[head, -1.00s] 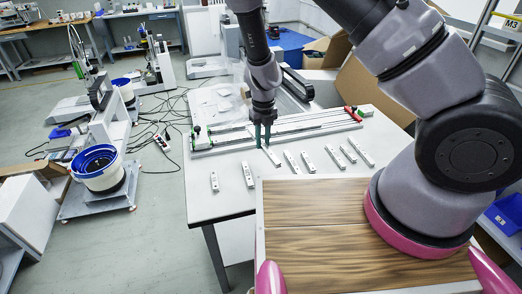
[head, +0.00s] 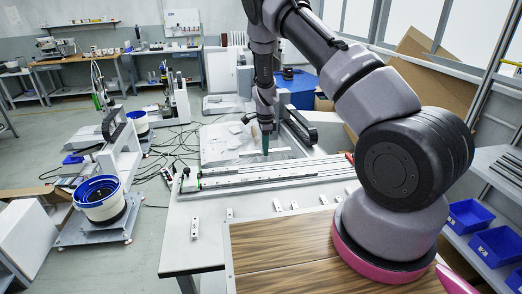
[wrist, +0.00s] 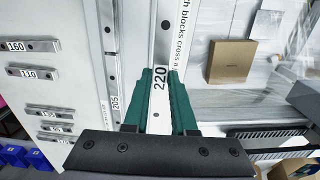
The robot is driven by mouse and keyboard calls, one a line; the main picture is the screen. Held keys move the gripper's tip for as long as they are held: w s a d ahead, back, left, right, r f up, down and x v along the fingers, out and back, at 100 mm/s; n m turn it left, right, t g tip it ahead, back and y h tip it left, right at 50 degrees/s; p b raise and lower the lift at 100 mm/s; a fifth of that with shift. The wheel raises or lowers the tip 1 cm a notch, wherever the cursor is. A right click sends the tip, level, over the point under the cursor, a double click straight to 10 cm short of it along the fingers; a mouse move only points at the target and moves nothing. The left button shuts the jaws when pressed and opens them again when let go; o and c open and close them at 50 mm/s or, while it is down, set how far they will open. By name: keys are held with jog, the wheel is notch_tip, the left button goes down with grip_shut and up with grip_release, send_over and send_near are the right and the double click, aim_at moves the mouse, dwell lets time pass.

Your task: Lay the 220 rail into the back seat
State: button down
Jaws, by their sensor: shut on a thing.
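My gripper (head: 265,148) has green fingers and is shut on the 220 rail (head: 280,153), a pale bar with a printed label. In the wrist view the rail (wrist: 158,103) lies lengthwise between the fingers (wrist: 158,100). In the head view it is held near the back side of the long fixture (head: 215,183), which runs across the table. The wrist view shows a metal strip marked 205 (wrist: 116,103) left of the held rail. I cannot tell which slot is the back seat, nor whether the rail touches anything.
Several shorter labelled rails lie at the table's front, such as the 160 rail (wrist: 32,46) and the 110 rail (wrist: 30,73). A black handle-like part (head: 300,127) stands right of my gripper. A cardboard box (wrist: 230,62) shows at the wrist view's right.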

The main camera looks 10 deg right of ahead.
jog(key=shift+f, duration=2.95)
jog(key=shift+f, duration=0.5)
jog(key=c, duration=0.6)
grip_release()
jog(key=shift+c, duration=0.2)
jog(key=shift+s, duration=0.1)
notch_tip(320, 180, up, 11)
jog(key=shift+f, duration=0.1)
notch_tip(320, 180, up, 7)
send_over(265, 168)
